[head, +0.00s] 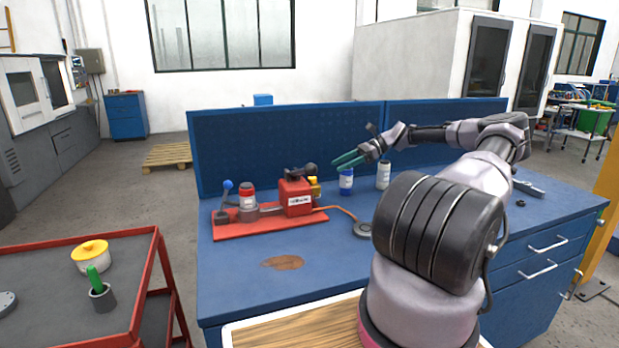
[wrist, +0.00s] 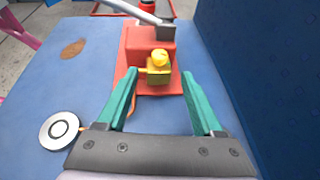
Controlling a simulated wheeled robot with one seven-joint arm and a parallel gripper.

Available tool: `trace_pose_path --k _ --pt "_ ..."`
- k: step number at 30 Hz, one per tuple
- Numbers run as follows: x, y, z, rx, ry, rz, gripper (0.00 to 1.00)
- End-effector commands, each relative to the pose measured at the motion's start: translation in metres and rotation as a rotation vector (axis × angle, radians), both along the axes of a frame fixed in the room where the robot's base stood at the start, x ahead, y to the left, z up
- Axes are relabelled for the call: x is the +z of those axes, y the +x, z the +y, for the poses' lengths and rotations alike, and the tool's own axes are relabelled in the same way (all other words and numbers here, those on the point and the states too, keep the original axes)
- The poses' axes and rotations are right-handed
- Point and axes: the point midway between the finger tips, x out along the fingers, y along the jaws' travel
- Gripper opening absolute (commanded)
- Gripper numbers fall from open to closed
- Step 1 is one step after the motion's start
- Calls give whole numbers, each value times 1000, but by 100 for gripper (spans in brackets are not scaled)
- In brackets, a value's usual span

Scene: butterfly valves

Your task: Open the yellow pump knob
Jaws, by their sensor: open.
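The yellow pump knob (wrist: 160,58) sits on a small yellow-green block on the near end of the red pump in the wrist view. In the head view the yellow knob (head: 313,185) shows at the right side of the red pump (head: 293,197), which stands on a red base plate. My gripper (wrist: 155,75) has two green fingers, spread apart and empty, pointing toward the knob. The knob appears between the fingertips in the picture, with no visible contact. In the head view my gripper (head: 345,161) is above the bench, to the right of the pump.
A blue-labelled bottle (head: 346,183) and a white bottle (head: 383,176) stand on the blue bench (head: 235,272) near my gripper. A round grey disc (head: 363,230) lies in front. A blue back panel (head: 290,140) rises behind. The front left bench top is mostly clear.

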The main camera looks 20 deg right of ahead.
Motion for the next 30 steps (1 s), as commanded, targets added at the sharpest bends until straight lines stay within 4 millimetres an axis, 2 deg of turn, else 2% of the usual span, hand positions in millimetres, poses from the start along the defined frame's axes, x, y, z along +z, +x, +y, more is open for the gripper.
trace_pose_path --k 9,15,21,28,29,30 --pt "-23 6 55 5 4 -2 68" --pt "-33 10 81 3 2 0 68" --pt "-37 11 91 3 0 -1 68" --pt "-37 11 91 3 -1 -1 68" --pt "-37 11 91 2 -1 -1 61" --pt "-37 11 91 2 -1 -1 45"
